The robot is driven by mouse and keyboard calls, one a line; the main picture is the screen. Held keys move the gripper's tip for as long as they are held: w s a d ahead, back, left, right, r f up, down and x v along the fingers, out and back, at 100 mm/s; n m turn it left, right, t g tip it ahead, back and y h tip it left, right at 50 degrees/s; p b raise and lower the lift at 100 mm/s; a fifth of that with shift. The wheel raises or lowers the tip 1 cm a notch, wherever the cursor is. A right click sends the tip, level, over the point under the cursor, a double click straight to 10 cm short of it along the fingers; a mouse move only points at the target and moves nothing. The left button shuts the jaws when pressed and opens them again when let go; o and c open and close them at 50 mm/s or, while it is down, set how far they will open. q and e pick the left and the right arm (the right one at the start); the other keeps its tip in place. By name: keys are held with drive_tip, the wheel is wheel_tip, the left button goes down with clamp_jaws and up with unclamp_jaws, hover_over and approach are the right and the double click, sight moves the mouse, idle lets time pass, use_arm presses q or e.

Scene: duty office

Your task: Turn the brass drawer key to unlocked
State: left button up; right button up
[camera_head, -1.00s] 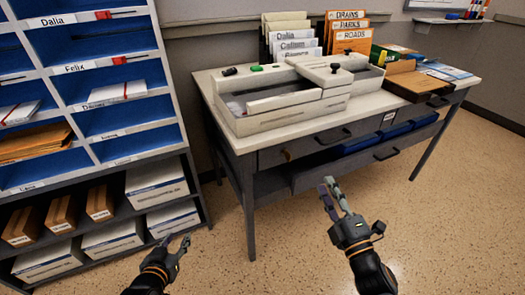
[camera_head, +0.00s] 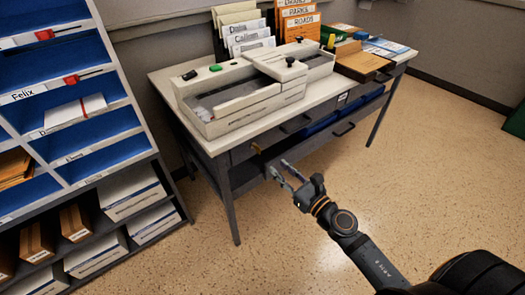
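The brass drawer key (camera_head: 256,147) is a small brass-coloured piece on the left part of the desk's front, near the upper drawer (camera_head: 290,127). It is too small to tell which way it is turned. My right gripper (camera_head: 276,168) is open and empty, its two fingers apart, just below and to the right of the key in the picture. I see no contact between them. My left gripper is out of view.
A lower drawer handle (camera_head: 345,129) sticks out. A blue-lined shelf (camera_head: 95,158) stands at left. The floor in front is clear.

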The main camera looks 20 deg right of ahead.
sight(260, 152)
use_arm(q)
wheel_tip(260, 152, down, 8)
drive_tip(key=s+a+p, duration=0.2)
use_arm(e)
drive_tip(key=x, duration=0.9)
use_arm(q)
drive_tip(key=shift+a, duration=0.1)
use_arm(e)
drive_tip(key=shift+w+a, duration=0.1)
drive_tip(key=shift+c, duration=0.2)
clamp_jaws()
